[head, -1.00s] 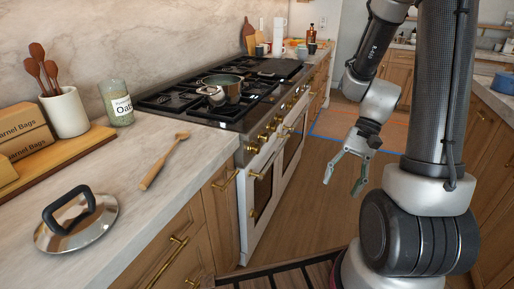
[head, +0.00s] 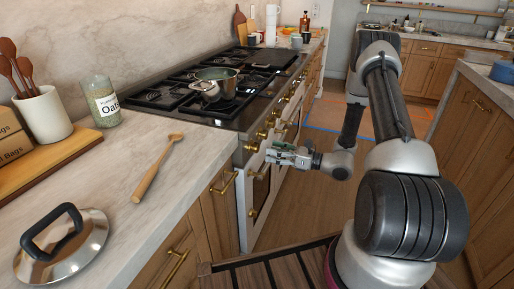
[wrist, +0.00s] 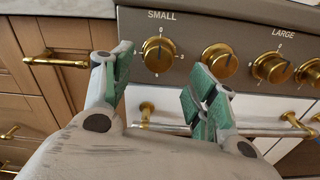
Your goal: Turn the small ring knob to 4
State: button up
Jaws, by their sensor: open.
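The small ring knob (wrist: 157,54) is a brass knob under the word SMALL on the stove's grey front panel (wrist: 190,25). A 0 is printed above it; other marks around it are too small to read surely, and its exact setting is unclear. My gripper (wrist: 161,70) is open and empty, with green-padded fingers spread to the left and right of the knob in the wrist view. The fingers look short of the knob, with no clear contact. In the head view my gripper (head: 274,153) is beside the stove front, close to the brass knobs.
More brass knobs (wrist: 219,59) sit to the right, one under LARGE (wrist: 271,67). An oven handle (wrist: 180,128) runs below the panel. A pot (head: 214,83) stands on the burners. A lid (head: 62,245) and wooden spoon (head: 157,168) lie on the left counter.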

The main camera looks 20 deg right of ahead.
aim_at(258, 148)
jog(key=x, duration=0.7)
jog(key=c, duration=1)
jog(key=shift+c, duration=0.2)
